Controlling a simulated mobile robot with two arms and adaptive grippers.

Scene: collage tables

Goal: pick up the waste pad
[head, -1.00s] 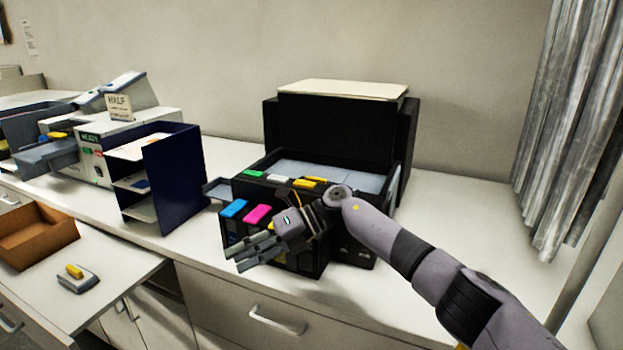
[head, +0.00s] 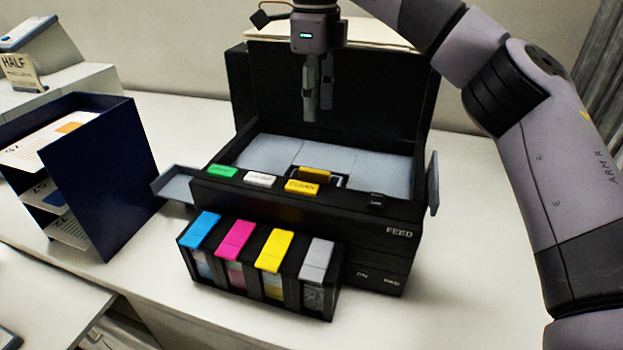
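The black printer (head: 222,188) stands open on the counter. Inside it are pale grey panels (head: 275,152) and, at the front middle of them, a small dark recess holding a part with a yellow top (head: 315,172). This part may be the waste pad; no label on it is readable. My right gripper (head: 318,115) points down above the printer's open bay, in front of the raised black lid (head: 380,95). Its fingers look close together, seen nearly edge on, with nothing visible between them. My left gripper is out of view.
Ink tanks with blue (head: 200,230), magenta (head: 235,238), yellow (head: 274,250) and grey (head: 317,258) tops project at the printer's front. Green, white and yellow tabs line its front edge. A navy paper rack (head: 115,180) stands left. The counter (head: 470,260) is clear at right.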

